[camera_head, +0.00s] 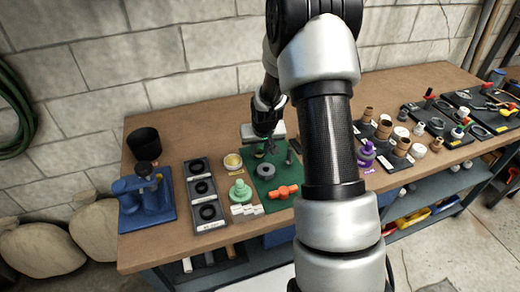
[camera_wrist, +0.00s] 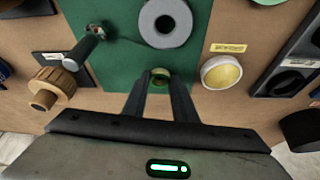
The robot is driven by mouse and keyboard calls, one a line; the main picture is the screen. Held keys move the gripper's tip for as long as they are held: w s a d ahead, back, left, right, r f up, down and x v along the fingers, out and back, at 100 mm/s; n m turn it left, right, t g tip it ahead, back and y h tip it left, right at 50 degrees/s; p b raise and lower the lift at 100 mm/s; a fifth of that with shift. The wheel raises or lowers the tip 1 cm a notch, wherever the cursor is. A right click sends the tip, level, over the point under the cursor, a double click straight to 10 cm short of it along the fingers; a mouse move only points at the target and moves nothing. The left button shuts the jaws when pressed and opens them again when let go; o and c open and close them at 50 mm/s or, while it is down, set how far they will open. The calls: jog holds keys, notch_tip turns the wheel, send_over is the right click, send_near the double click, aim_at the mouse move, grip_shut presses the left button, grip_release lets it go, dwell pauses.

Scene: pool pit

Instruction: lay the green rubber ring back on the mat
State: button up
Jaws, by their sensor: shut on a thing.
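The green rubber ring (camera_wrist: 160,76) is between my gripper's fingertips (camera_wrist: 160,84) in the wrist view; the fingers are shut on it. The green mat (camera_wrist: 118,72) lies beneath. I cannot tell whether the ring touches the mat. In the head view my gripper (camera_head: 265,140) is at the back part of the mat (camera_head: 284,175), and the green ring cannot be made out there. A thick grey ring (camera_wrist: 168,23) lies on the mat, apart from my fingers; it also shows in the head view (camera_head: 265,170).
An orange fitting (camera_head: 283,191) lies at the mat's front. A green stepped piece (camera_head: 240,191), a yellow-centred white roll (camera_wrist: 221,73) and a black tray of rings (camera_head: 206,190) stand beside the mat. A metal piece (camera_wrist: 88,46) lies at its other edge.

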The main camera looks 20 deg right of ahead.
jog(key=shift+f, duration=0.25)
jog(key=o, duration=0.9)
jog(key=shift+r, duration=0.1)
jog(key=shift+o, duration=0.2)
